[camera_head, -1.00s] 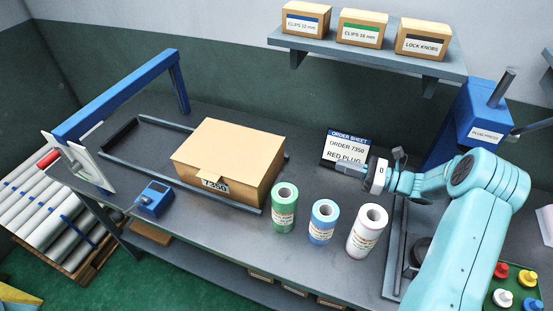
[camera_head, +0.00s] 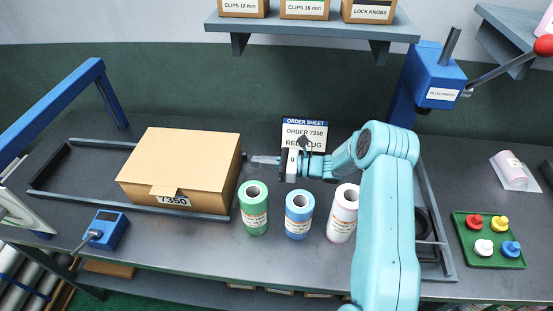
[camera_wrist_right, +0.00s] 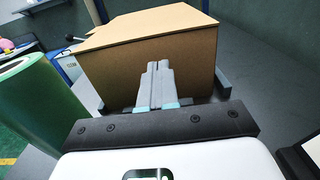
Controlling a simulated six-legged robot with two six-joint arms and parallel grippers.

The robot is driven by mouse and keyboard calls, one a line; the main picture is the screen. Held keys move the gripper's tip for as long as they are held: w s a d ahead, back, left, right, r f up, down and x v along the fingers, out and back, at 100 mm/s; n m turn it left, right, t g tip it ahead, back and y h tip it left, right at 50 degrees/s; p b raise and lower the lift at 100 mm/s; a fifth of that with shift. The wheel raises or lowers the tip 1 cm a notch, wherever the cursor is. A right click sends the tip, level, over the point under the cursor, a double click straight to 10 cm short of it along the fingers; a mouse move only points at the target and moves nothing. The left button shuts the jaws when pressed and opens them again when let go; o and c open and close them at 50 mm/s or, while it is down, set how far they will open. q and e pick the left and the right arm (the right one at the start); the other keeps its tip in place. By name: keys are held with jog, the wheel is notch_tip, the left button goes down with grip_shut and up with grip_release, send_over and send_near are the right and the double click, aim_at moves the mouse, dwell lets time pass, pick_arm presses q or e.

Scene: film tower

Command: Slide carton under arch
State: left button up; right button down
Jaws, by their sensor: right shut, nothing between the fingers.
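The closed cardboard carton (camera_head: 185,163), labelled 7350, sits on the dark rail frame (camera_head: 62,196) on the bench. The blue arch (camera_head: 50,105) stands at the left, with the carton to its right and not under it. My right gripper (camera_head: 256,160) is shut and empty, with its fingers pointing left at the carton's right side. In the right wrist view the shut fingertips (camera_wrist_right: 158,72) are in front of the carton's side (camera_wrist_right: 150,62); I cannot tell if they touch. My left gripper is not in view.
Green (camera_head: 253,208), blue (camera_head: 299,214) and white (camera_head: 343,212) rolls stand in front of my right arm. A small blue device (camera_head: 107,231) sits near the front left edge. An order sheet (camera_head: 304,135) stands behind my wrist. A plug press (camera_head: 436,75) is at the right.

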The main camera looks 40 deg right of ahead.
aim_at(234, 160)
jog(key=p+x, duration=0.1)
jog(key=x, duration=0.3)
jog(key=shift+a+r, duration=0.15)
jog(key=shift+a, duration=0.1)
jog(key=shift+w+a, duration=0.1)
jog(key=shift+w, duration=0.2)
jog(key=shift+a, duration=0.1)
jog(key=shift+w, duration=0.1)
